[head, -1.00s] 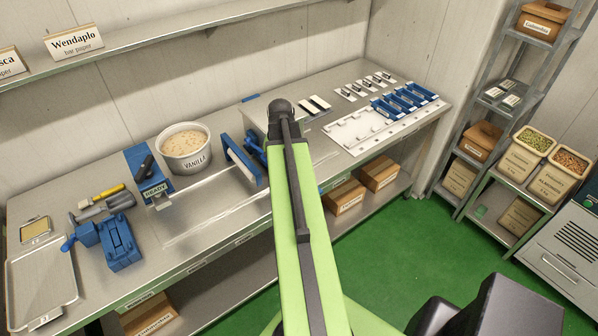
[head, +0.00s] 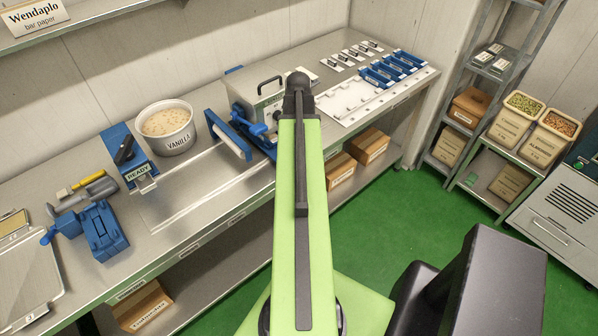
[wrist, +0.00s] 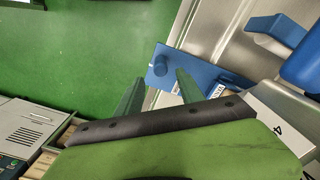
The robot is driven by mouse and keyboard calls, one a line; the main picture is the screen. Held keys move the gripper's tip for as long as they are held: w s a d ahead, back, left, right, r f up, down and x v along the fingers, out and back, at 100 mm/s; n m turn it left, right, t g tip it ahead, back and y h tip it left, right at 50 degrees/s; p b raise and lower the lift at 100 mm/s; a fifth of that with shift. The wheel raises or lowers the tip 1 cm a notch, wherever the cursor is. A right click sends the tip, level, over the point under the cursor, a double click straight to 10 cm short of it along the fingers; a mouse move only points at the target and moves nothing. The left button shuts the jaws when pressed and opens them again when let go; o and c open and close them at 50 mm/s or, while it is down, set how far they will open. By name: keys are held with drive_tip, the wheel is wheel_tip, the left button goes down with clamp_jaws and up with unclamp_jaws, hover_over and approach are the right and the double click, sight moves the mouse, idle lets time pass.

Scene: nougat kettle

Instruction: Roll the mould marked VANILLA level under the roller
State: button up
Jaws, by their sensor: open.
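In the wrist view my gripper (wrist: 159,76) is open, its two green fingers apart. A blue part with a round peg (wrist: 158,69) shows at and beyond the fingertips; I cannot tell whether it touches them. A small pale label (wrist: 216,91) beside it is partly hidden and unreadable. In the head view my green arm hides my gripper. The white roller in its blue frame (head: 228,138) stands on the bench left of my arm. Several blue moulds (head: 393,68) sit at the bench's far right; their markings are too small to read, so I cannot pick out VANILLA.
A white tub marked VANILLA (head: 165,128) stands left of the roller. A blue device marked READY (head: 128,156) and a blue clamp (head: 104,232) are further left. A grey box with a handle (head: 258,97) stands close by my arm. The steel strip before the roller is clear.

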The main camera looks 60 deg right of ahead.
wheel_tip(320, 180, down, 10)
drive_tip(key=b, duration=0.8)
drive_tip(key=shift+r, duration=0.2)
clamp_jaws()
idle(0.6)
